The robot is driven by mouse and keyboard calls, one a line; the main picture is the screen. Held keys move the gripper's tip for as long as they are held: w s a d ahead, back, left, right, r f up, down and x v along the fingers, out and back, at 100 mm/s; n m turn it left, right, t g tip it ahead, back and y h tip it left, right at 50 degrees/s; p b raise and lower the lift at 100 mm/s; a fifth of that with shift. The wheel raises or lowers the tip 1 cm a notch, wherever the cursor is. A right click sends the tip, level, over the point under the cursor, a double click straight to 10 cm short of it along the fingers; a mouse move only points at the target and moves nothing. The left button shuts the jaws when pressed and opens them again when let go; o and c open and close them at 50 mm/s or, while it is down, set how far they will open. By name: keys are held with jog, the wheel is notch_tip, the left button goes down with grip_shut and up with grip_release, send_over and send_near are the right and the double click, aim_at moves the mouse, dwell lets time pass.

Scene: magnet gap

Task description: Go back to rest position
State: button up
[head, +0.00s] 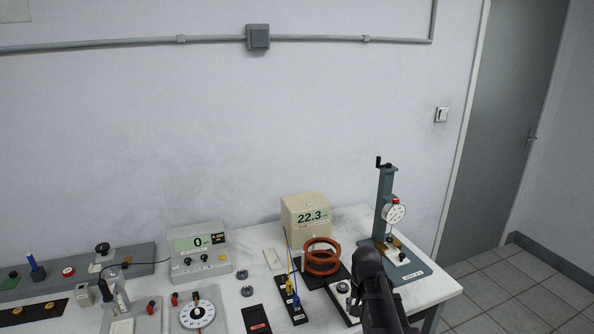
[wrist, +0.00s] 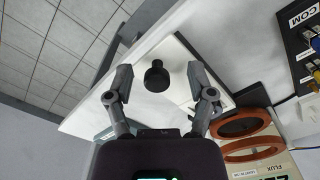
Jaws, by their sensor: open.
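My gripper (wrist: 160,86) is open in the wrist view, with one finger on each side of a round black knob (wrist: 157,76). Nothing is held between the fingers. The knob stands on a white plate with a dark edge (wrist: 184,102). I cannot tell how far the fingertips are above the knob. In the head view my dark arm (head: 375,292) comes up from the bottom edge, right of the orange coils, over the right part of the bench. The fingers are not clear there.
Orange coils (head: 322,262) stand beside the arm, with a beige meter reading 22.3 (head: 306,215) behind. A gauge stand (head: 384,207) rises close on the right. A terminal block with leads (head: 291,303) is at left.

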jog(key=s+a+r+n+p, duration=0.1)
jog(key=s+a+r+n, duration=0.1)
jog(key=s, duration=0.7)
jog(key=a+n, duration=0.1)
jog(key=n, duration=0.1)
jog(key=shift+a+n+p, duration=0.3)
jog(key=shift+a, duration=0.05)
jog(key=shift+s+d, duration=0.1)
jog(key=shift+d, duration=0.5)
jog(key=shift+d, duration=0.1)
